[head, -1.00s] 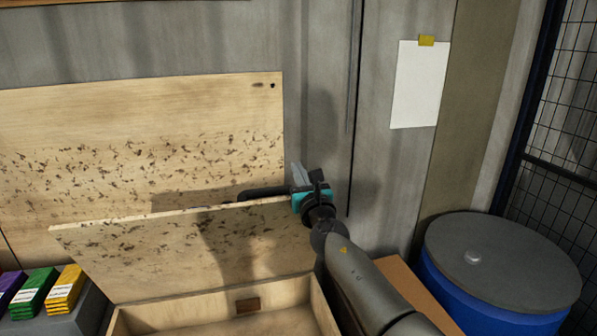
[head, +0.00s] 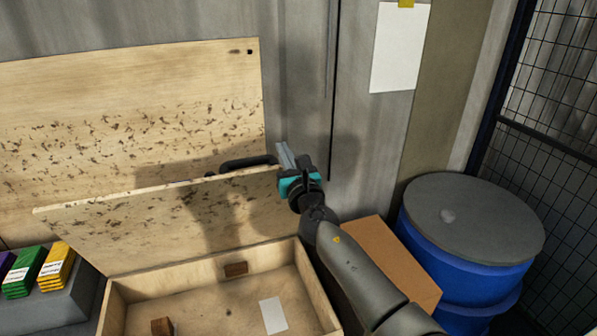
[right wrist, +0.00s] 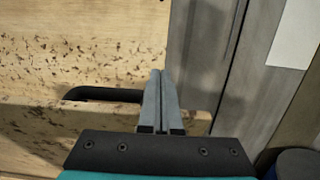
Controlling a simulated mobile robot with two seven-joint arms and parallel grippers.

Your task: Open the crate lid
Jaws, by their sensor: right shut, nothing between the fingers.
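The wooden crate (head: 110,312) stands low in the head view with its inside showing. Its lid (head: 130,238) is raised, tilted up at the back, with its speckled inner face toward me. A black handle (head: 248,163) shows behind the lid's top edge; it also shows in the right wrist view (right wrist: 100,94). My right gripper (head: 284,152) is at the lid's top right corner, its fingers pointing up past the edge. The fingers are shut together with nothing between them. I cannot tell whether the gripper touches the lid. My left gripper is not in view.
Inside the crate lie a small brown block (head: 162,327) and a white paper (head: 273,315). Colored boxes (head: 55,268) stand at the left. A speckled board (head: 130,110) leans on the wall behind. A blue barrel (head: 470,240) and a cardboard box (head: 395,260) are at the right.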

